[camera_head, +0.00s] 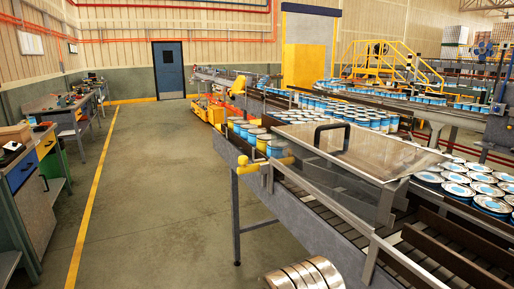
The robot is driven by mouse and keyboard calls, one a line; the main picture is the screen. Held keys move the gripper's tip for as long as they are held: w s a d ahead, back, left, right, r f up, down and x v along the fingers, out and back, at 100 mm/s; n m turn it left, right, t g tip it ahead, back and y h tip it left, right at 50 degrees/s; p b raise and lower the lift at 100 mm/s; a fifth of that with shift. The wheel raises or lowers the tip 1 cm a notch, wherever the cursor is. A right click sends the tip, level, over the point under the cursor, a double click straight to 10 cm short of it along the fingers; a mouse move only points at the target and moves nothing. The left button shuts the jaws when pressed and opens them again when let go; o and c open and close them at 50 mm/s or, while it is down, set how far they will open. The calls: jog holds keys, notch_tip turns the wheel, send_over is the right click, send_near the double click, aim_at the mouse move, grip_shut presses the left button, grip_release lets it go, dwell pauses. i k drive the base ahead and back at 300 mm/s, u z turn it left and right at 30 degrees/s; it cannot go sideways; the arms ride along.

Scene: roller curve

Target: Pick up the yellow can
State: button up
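I cannot tell which one is the task's yellow can. My gripper is not in view.
A clear guard with a black handle (330,130) covers part of the conveyor. Many blue-and-white cans (492,205) stand at right. A workbench (45,205) lines the left wall. The floor (150,190) between is clear. A ribbed metal object (304,276) is cut off at the bottom.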

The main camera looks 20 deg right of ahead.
aim_at(262, 139)
jog(key=i, duration=2.85)
jog(key=z, duration=1.2)
